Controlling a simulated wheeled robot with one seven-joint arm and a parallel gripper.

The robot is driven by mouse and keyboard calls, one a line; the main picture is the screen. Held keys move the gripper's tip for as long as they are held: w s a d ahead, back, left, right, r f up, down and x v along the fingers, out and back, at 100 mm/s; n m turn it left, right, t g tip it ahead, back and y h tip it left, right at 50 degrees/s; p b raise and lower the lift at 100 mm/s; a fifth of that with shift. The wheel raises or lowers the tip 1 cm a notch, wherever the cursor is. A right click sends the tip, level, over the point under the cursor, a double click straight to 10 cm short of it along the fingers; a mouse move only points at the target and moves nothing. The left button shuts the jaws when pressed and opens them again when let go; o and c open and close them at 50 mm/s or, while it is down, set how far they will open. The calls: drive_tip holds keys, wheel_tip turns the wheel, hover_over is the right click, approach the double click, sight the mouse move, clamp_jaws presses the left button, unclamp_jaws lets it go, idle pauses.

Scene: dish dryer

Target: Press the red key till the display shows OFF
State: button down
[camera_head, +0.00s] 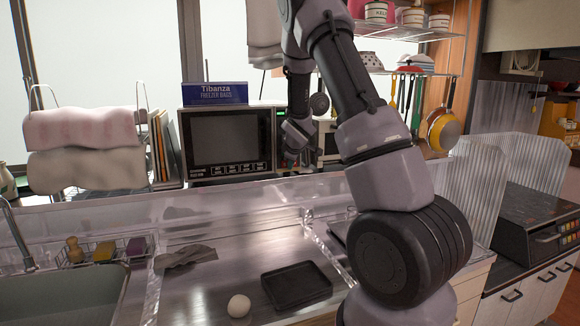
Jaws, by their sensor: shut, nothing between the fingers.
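The dryer (228,140) is a dark box with a wide glass front, standing on the counter at the back, left of centre. Its small display (280,112) glows green at the upper right of its front; its text is too small to read. My gripper (290,158) is shut and empty, low at the right edge of the dryer's front. A small reddish spot shows by the fingertips, but I cannot tell whether it is the red key. My wrist covers much of the control strip, and I cannot tell whether the fingertips touch the dryer.
A blue freezer-bags box (215,93) lies on the dryer. In front are an egg (239,305), a black tray (296,285) and a grey cloth (186,256) on the steel counter. A towel rack (88,150) stands left; a sink (60,295) is at lower left.

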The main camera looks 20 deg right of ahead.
drive_tip(key=shift+w, duration=0.4)
idle(0.6)
drive_tip(key=shift+s, duration=1.25)
drive_tip(key=shift+s, duration=0.1)
drive_tip(key=shift+s, duration=2.4)
